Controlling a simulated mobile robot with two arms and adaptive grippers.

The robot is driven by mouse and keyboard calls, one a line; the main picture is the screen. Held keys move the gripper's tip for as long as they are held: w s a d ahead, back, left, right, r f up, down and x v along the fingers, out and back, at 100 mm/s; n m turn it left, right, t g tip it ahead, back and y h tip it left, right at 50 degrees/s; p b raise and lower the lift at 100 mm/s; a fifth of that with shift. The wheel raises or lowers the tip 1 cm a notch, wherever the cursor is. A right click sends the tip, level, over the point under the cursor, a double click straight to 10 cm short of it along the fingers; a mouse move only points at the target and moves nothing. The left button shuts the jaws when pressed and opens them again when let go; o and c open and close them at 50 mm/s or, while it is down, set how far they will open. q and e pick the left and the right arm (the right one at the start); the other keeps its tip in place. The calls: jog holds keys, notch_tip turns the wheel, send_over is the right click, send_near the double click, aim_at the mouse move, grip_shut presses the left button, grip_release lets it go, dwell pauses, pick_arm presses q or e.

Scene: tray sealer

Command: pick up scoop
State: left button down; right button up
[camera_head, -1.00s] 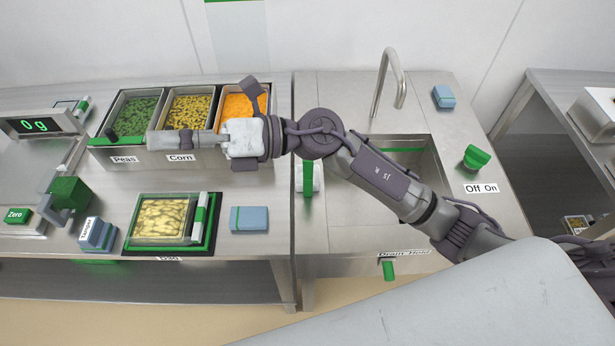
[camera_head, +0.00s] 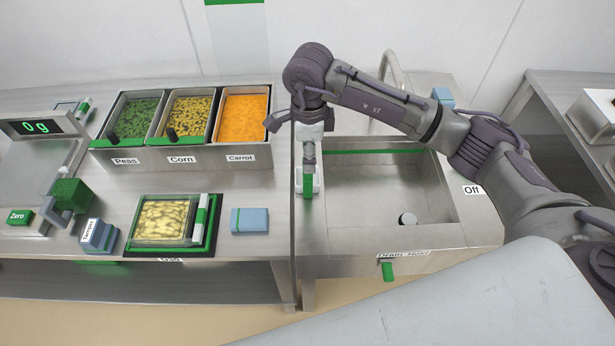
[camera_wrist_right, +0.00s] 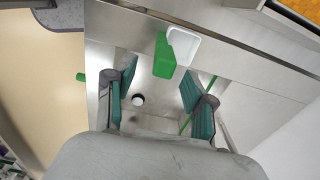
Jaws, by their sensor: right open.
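The scoop, with a green handle and a white bowl, lies on the steel counter just left of the sink (camera_head: 318,182). It also shows in the right wrist view (camera_wrist_right: 165,57), with its white part beside the green part. My right gripper (camera_head: 307,152) is over the counter at the scoop's far end and partly covers it in the head view. In the right wrist view its two teal-padded fingers (camera_wrist_right: 158,78) are apart with nothing between them, and the scoop lies beyond the fingertips. My left gripper is not in view.
Bins of peas, corn and carrot (camera_head: 243,153) stand to the left. A blue sponge-like block (camera_head: 249,220) and a sealed tray (camera_head: 165,220) lie nearer. A faucet (camera_head: 388,66) stands behind my arm.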

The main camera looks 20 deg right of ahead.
aim_at(306, 184)
notch_tip(306, 184, down, 3)
jog(key=shift+r, duration=0.1)
jog(key=f+p, duration=0.2)
jog(key=f, duration=0.2)
jog(key=shift+w+f, duration=0.1)
jog(key=shift+w, duration=0.1)
jog(key=shift+f, duration=0.6)
grip_shut()
